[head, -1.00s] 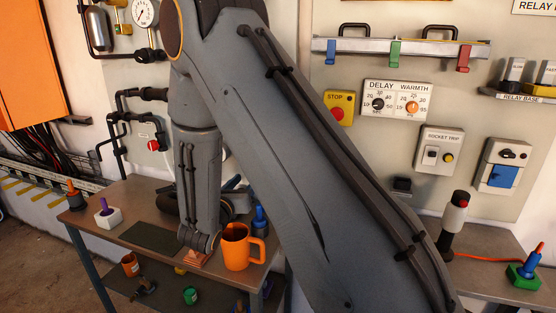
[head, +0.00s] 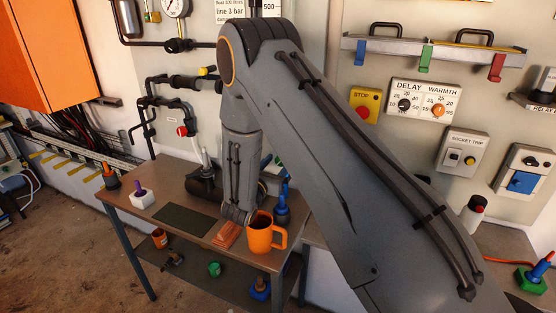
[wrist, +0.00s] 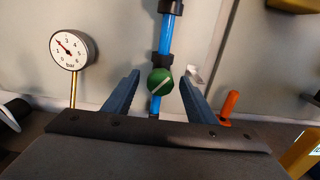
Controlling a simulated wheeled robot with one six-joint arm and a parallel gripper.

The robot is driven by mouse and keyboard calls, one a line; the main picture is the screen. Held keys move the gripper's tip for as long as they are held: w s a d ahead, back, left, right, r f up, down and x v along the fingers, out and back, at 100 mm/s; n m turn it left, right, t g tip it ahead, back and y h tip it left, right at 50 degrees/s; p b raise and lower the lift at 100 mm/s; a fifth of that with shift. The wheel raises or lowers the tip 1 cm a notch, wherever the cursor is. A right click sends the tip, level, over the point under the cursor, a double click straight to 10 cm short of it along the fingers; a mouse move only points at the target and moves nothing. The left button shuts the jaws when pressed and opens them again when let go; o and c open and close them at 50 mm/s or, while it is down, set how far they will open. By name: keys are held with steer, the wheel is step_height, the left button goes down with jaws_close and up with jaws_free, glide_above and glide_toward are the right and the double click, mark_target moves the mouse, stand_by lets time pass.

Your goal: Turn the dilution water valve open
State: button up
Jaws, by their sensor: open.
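In the wrist view a round green knob (wrist: 160,82) with a pale slanting line across its face sits on a vertical blue pipe (wrist: 165,38). It appears to be the dilution water valve, though no label is readable. My gripper (wrist: 161,76) is open, with one blue finger on each side of the knob in the picture. Gaps show between the fingers and the knob. I cannot tell how far the fingertips are from it in depth. In the head view my arm hides the gripper, and I cannot make out the green knob there.
A round bar gauge (wrist: 69,50) stands left of the pipe in the wrist view, and an orange handle (wrist: 229,104) stands to the right. In the head view an orange mug (head: 262,238) stands on the workbench (head: 165,172). A STOP button (head: 364,110) is on the wall.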

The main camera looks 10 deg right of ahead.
steer(key=shift+w+d, duration=0.2)
steer(key=shift+w, duration=0.05)
steer(key=c, duration=1)
steer(key=shift+a, duration=0.1)
steer(key=shift+n, duration=0.3)
steer(key=n+b, duration=0.2)
steer(key=shift+w+n, duration=0.1)
steer(key=shift+n, duration=0.2)
steer(key=shift+a+n+b, duration=0.15)
steer(key=shift+n+b, duration=0.8)
steer(key=shift+n, duration=1.15)
